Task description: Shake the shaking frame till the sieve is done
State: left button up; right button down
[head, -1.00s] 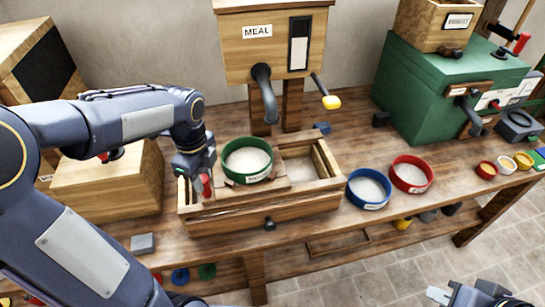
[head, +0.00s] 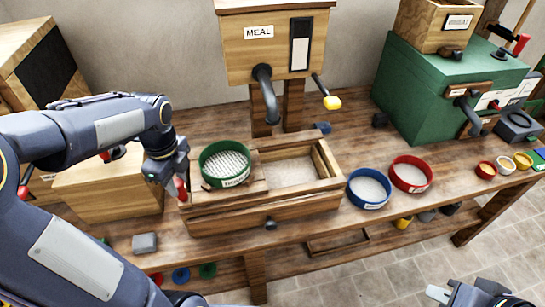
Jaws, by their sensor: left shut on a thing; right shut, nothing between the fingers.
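The green sieve (head: 225,164) sits on the wooden shaking frame (head: 257,187), at the left end of a wooden box (head: 265,217) on the bench. Its mesh shows, with little or no meal visible on it; the small label is hard to read. The frame's red handle (head: 180,189) sticks out at the left. My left gripper (head: 177,179) is shut on this handle. Pale meal lies in the open right part of the box. My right gripper (head: 450,293) is low at the right, away from the bench, shut and empty.
A blue sieve (head: 369,188) and a red sieve (head: 410,174), both with pale mesh or contents, stand right of the box. The MEAL hopper (head: 275,48) with its spout (head: 266,95) is behind. A green machine (head: 450,85) stands back right. A grey block (head: 144,243) lies front left.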

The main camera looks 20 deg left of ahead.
pick_arm(q)
jog(key=w+d, duration=0.1)
jog(key=d, duration=0.1)
jog(key=w+d, duration=0.3)
jog(key=d, duration=0.2)
jog(key=shift+w+d+p, duration=0.1)
jog(key=shift+w+p, duration=0.15)
jog(key=shift+p, duration=0.05)
jog(key=shift+s, duration=0.1)
jog(key=s+a, duration=0.1)
jog(key=a, duration=0.1)
jog(key=s+a, duration=0.2)
jog(key=a, duration=0.1)
jog(key=s+a, duration=0.2)
jog(key=a, duration=0.1)
jog(key=shift+a+p, duration=0.2)
jog(key=shift+p, duration=0.1)
jog(key=shift+s+a, duration=0.4)
jog(key=shift+a, duration=0.25)
jog(key=o, duration=0.9)
jog(key=shift+s+a, duration=0.1)
jog(key=shift+c, duration=0.2)
jog(key=shift+o, duration=0.4)
